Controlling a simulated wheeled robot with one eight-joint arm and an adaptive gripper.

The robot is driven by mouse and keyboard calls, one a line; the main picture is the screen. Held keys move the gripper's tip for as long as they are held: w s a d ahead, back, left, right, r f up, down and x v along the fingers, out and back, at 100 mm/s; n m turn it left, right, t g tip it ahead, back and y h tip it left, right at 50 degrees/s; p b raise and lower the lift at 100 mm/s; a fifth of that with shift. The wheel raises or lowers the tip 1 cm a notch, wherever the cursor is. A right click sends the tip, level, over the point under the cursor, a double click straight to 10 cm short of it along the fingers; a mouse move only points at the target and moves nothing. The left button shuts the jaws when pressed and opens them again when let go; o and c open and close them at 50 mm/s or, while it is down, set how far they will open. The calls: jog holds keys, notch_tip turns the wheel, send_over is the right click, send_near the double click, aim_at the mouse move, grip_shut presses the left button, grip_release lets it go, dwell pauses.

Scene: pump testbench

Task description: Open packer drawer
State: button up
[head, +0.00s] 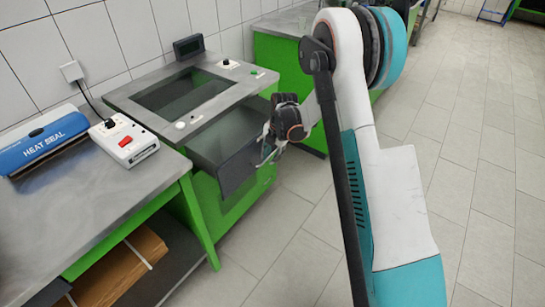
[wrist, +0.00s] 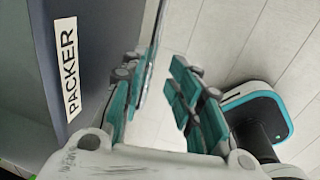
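The packer (head: 205,95) is a green cabinet with a grey metal top that has a rectangular opening. Its dark grey drawer (head: 238,172) juts out from the cabinet, partly open, towards my arm. In the wrist view, the drawer front with a white PACKER label (wrist: 66,68) fills the left side. My gripper (head: 268,148) is at the drawer front. In the wrist view its teal fingers (wrist: 160,100) are apart. A thin, pale handle bar (wrist: 152,50) runs between them, close to the left finger, with a gap to the right finger.
A steel table (head: 60,215) on the left holds a blue heat sealer (head: 45,140) and a white control box (head: 124,140) with a red switch. Cardboard (head: 120,275) lies on its lower shelf. Another green cabinet (head: 285,70) stands behind. Tiled floor (head: 480,170) on the right is clear.

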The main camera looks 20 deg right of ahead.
jog(key=shift+d+r, duration=0.1)
jog(key=shift+s, duration=0.1)
notch_tip(320, 180, up, 12)
jog(key=s+d, duration=0.1)
jog(key=shift+s+d, duration=0.2)
jog(key=shift+s, duration=0.2)
dwell(0.4)
